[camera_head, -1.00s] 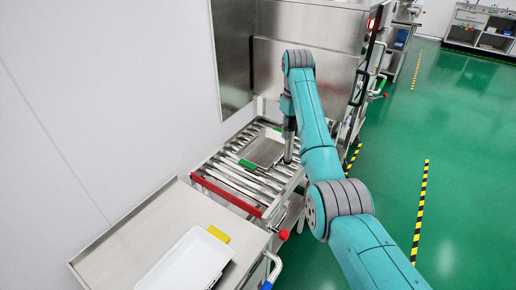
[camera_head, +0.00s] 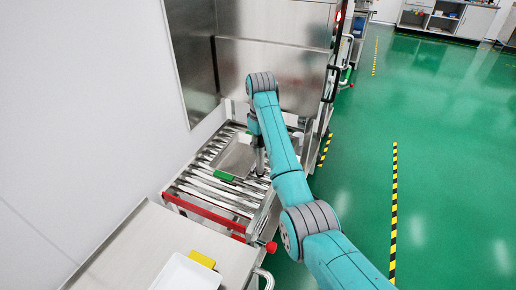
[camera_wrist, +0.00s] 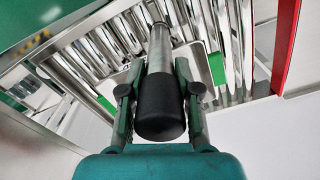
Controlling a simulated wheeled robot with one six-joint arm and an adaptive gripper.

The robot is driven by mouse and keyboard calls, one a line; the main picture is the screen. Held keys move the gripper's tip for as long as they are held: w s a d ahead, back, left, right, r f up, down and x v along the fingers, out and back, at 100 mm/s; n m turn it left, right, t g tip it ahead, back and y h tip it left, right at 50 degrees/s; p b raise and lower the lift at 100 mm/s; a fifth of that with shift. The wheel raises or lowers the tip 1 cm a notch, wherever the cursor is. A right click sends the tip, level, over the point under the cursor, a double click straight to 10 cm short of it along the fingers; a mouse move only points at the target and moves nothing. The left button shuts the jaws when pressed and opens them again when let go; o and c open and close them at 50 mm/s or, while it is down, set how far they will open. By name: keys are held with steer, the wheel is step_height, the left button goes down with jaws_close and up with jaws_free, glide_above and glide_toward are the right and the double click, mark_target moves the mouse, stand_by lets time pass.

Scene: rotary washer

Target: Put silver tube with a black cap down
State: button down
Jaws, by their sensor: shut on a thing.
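The silver tube with a black cap (camera_wrist: 160,103) is in my gripper (camera_wrist: 160,92). In the wrist view the cap points toward the camera and the silver shaft runs away toward the roller rack. My two fingers press on the cap from both sides. In the head view the tube (camera_head: 259,160) hangs upright below the arm's end, over the right part of the roller rack (camera_head: 228,192), beside the metal tray (camera_head: 237,155). I cannot tell whether its lower end touches the rack or tray.
A green clip (camera_head: 224,176) sits at the tray's front edge, and a red bar (camera_head: 203,212) spans the rack's front. A nearer metal table (camera_head: 130,250) carries a white tray (camera_head: 187,274) and a yellow block (camera_head: 202,259). The washer's steel wall (camera_head: 275,60) stands behind.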

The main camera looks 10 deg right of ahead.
steer(key=shift+f, duration=1)
steer(key=c, duration=0.8)
jaws_free()
